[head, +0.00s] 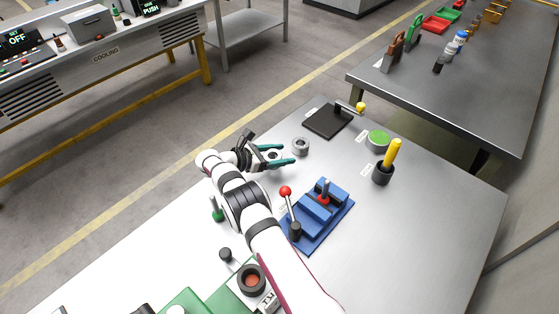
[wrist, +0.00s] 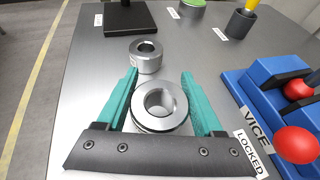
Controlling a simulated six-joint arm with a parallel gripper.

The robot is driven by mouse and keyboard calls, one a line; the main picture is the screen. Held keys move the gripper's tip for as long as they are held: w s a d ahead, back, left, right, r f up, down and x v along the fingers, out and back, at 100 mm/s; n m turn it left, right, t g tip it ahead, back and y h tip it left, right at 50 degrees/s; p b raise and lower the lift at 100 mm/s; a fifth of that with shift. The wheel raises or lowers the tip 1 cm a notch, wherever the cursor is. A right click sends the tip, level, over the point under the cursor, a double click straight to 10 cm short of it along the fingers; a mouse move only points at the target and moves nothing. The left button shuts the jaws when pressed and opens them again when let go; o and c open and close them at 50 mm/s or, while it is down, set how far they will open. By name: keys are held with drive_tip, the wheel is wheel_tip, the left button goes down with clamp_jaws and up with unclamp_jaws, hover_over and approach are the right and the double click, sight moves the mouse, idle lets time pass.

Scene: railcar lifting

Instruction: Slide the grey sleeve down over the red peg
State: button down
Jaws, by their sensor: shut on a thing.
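My gripper (head: 292,154) has teal fingers and is shut on a short grey sleeve with a round bore. In the wrist view the sleeve (wrist: 139,118) sits upright between the fingers, its bore facing up. Its height above the table is hard to tell. The red peg (head: 324,198) stands upright in the blue vice (head: 339,217), to the right of my gripper in the head view. Its upper part looks dark. In the wrist view the peg (wrist: 298,89) is partly cut off at the right edge. The sleeve is apart from the peg.
A second grey ring (head: 301,146) stands on the table just beyond my fingertips. The red-knobbed vice lever (head: 286,191) rises between my arm and the peg. A black plate (head: 322,127), green-topped tin (head: 378,139) and dark cup (head: 382,175) stand farther back.

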drive_tip(key=s+d+r, duration=0.5)
drive_tip(key=d+r, duration=0.4)
drive_tip(key=d, duration=0.1)
drive_tip(key=s+d+r, duration=0.3)
drive_tip(key=s+r, duration=0.4)
drive_tip(key=s, duration=0.3)
hover_over(332, 193)
drive_tip(key=shift+f, duration=2.3)
drive_tip(key=shift+f, duration=3.95)
